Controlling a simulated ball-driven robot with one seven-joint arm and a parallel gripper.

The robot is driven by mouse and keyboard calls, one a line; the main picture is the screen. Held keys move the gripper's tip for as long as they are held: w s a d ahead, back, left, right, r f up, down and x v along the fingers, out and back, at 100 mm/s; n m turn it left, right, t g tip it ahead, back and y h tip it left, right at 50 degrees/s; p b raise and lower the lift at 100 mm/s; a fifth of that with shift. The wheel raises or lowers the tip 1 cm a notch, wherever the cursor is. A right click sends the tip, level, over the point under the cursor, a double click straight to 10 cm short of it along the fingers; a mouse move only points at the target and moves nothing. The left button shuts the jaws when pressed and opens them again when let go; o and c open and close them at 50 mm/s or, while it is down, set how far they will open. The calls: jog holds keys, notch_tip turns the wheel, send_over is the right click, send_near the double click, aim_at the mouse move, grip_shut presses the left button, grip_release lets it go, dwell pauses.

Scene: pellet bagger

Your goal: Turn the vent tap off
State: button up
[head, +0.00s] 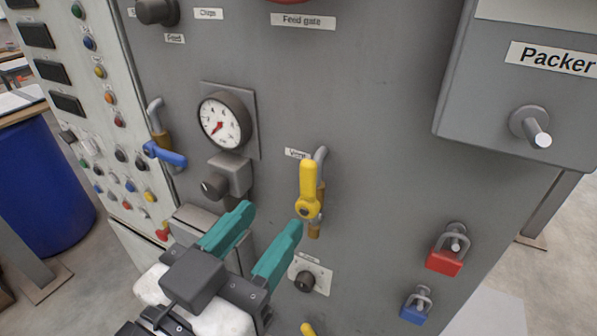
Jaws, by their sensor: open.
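The vent tap (308,188) has a yellow lever on a brass body with a grey bent pipe, mounted on the grey panel. Its lever points up, in line with the pipe. A label (297,154), partly covered by the pipe, sits just above it and appears to read "Vent". My gripper (272,222) has two teal fingers, spread apart and empty. It is to the lower left of the yellow lever, with the right fingertip close to the tap in the picture. I cannot tell the depth gap between them.
A pressure gauge (224,120) and a blue-handled tap (165,154) are to the left. A small knob (304,281) is below the vent tap. Red (444,262) and blue (416,308) padlocks hang at lower right. The Packer box (480,90) juts out at upper right.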

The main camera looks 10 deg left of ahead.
aim_at(305, 179)
jog(key=p+x, duration=0.2)
jog(key=x, duration=0.7)
jog(key=shift+f, duration=0.1)
grip_shut()
dwell(0.4)
